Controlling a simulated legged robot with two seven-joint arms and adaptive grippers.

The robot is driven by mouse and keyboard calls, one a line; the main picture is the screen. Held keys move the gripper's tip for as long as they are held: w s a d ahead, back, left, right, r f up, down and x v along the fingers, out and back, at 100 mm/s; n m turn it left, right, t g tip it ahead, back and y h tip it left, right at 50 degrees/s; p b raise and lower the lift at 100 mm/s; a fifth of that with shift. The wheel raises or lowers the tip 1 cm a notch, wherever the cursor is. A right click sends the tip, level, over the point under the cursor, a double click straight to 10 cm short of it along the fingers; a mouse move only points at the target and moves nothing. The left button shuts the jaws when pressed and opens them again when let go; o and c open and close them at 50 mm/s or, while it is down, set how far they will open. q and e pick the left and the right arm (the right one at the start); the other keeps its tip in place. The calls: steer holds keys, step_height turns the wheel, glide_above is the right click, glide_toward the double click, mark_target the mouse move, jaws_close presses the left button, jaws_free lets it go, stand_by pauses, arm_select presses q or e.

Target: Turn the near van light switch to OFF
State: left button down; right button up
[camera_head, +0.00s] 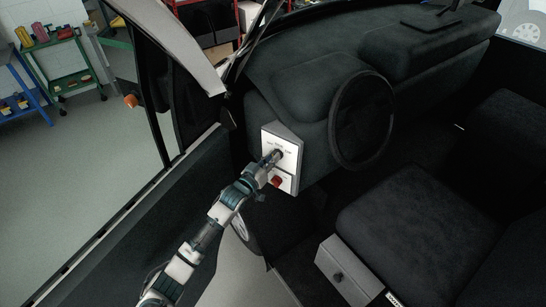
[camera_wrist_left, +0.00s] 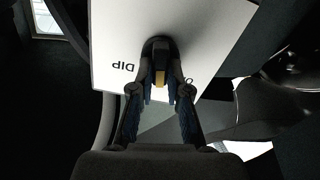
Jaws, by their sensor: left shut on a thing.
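A white switch panel (camera_head: 293,143) is on the dashboard's left end, left of the steering wheel. My left gripper (camera_head: 275,157) is at its face, shut on a dark knob (camera_wrist_left: 160,45) with a yellowish pointer bar. In the wrist view both fingers (camera_wrist_left: 160,92) close around the knob's sides. The panel face (camera_wrist_left: 215,25) shows an upside-down "DIP" label on the left; a label on the right is mostly hidden by a finger. The knob's exact setting is hard to tell. A red knob (camera_head: 277,181) sits lower on the panel. My right gripper is out of view.
The steering wheel (camera_head: 361,120) stands close right of the panel. The open door (camera_head: 120,235) lies to the left. A grey box with a dark knob (camera_head: 338,276) is at the seat base (camera_head: 420,225). Shelves (camera_head: 60,65) stand far left.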

arm_select(q)
steer(key=shift+a+f+n+p, duration=0.15)
steer(key=shift+n+p, duration=0.1)
steer(key=shift+n, duration=1.05)
steer(key=shift+d+f+n+p, duration=0.1)
steer(key=shift+f+n+p, duration=0.1)
steer(key=shift+n, duration=1.1)
steer(key=shift+a+f+n+p, duration=0.15)
steer(key=shift+n+p, duration=0.1)
steer(key=shift+n, duration=1.05)
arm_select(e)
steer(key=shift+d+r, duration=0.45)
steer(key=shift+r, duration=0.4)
arm_select(q)
steer(key=shift+f+n, duration=0.1)
steer(key=shift+n, duration=0.2)
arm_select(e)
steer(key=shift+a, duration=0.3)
arm_select(q)
steer(key=c, duration=1.1)
jaws_free()
steer(key=shift+c, duration=0.2)
steer(key=v, duration=1.2)
steer(key=shift+a, duration=0.3)
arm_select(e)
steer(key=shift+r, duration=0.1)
